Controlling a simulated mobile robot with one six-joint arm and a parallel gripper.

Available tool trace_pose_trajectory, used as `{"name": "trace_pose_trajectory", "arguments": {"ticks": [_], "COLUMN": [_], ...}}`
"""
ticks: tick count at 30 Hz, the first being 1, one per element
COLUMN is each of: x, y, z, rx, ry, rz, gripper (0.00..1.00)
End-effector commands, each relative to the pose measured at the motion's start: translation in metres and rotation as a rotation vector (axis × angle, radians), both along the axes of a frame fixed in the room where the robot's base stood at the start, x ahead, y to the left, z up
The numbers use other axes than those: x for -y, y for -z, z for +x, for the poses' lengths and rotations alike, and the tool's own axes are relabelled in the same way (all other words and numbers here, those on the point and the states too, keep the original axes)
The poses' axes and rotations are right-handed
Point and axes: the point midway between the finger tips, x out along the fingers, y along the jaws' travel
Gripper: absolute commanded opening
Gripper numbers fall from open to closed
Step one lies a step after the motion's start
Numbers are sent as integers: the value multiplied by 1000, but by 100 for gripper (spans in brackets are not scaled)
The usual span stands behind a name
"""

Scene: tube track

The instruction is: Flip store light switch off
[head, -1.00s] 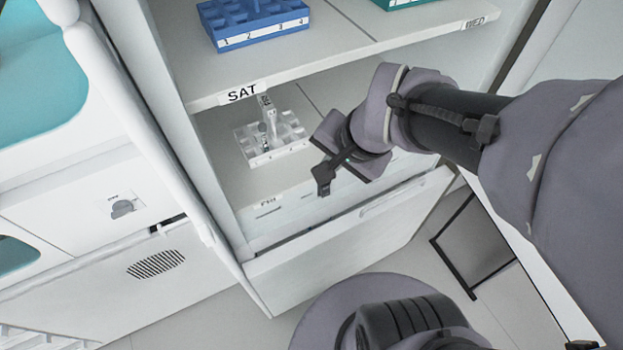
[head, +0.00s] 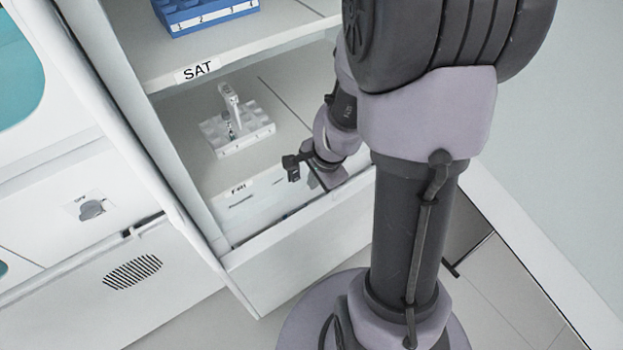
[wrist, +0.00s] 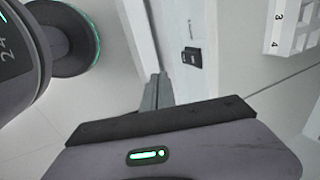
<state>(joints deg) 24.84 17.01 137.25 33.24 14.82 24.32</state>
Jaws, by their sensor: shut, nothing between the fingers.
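My gripper (wrist: 156,82) is shut and empty in the wrist view, its dark fingers close together. Just beyond and right of the fingertips is a small black block (wrist: 191,57) on a pale panel, with a small dark label above it. It looks like a switch, but I cannot tell which way it is set. The fingers appear apart from it. In the head view my gripper's end (head: 318,174) is low in the cabinet, in front of the lower shelf. I cannot make out a light switch there; my arm covers the cabinet's right side.
A pale drawer front (head: 300,250) lies below my gripper. A grey knob (head: 93,208) is on the left unit. Floor is clear at lower left.

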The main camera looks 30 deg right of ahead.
Motion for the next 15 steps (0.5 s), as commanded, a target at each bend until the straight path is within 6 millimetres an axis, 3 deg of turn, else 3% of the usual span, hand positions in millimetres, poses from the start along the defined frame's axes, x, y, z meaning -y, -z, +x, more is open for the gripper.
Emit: {"name": "trace_pose_trajectory", "arguments": {"ticks": [1,8,15], "x": [0,-1,-2], "y": [19,66,62], "z": [3,18,51], "rx": [-1,-1,0], "ry": [-1,-1,-2], "rz": [0,0,-1], "gripper": [0,0,0]}}
